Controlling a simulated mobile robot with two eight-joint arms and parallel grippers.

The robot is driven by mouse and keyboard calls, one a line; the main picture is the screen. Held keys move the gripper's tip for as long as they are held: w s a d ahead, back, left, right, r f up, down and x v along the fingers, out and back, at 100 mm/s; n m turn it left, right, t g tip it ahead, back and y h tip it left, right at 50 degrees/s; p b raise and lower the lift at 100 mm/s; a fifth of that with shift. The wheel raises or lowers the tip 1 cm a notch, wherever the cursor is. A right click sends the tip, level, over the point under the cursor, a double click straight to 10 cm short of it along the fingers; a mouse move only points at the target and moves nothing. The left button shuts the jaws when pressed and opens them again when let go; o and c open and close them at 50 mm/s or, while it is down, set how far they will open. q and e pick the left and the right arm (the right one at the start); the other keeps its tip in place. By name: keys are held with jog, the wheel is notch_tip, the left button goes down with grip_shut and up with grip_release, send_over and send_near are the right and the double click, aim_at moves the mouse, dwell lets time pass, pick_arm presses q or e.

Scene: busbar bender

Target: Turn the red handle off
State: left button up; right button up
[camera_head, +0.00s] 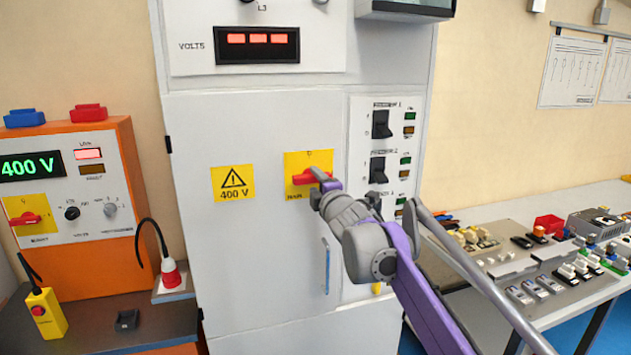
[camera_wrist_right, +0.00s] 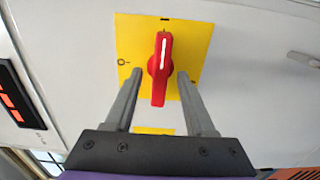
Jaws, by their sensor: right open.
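A red handle (camera_head: 303,178) sits on a yellow plate (camera_head: 322,158) on the grey cabinet's front and lies roughly horizontal in the head view. In the right wrist view the handle (camera_wrist_right: 160,68) stands upright on its yellow plate (camera_wrist_right: 127,38), its white line towards the top; an O mark is at the plate's left. My right gripper (camera_wrist_right: 160,74) is open, one finger on each side of the handle, with a visible gap to each. In the head view my right gripper (camera_head: 323,187) covers part of the handle. My left gripper is not in view.
An orange cabinet (camera_head: 88,262) at the left carries another red handle (camera_head: 27,218) on a yellow plate. A 400 V warning sign (camera_head: 233,183) and black switches (camera_head: 380,125) flank the main handle. A bench (camera_head: 590,200) with parts stands at the right.

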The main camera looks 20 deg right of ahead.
jog(key=shift+w, duration=0.35)
grip_shut()
dwell(1.2)
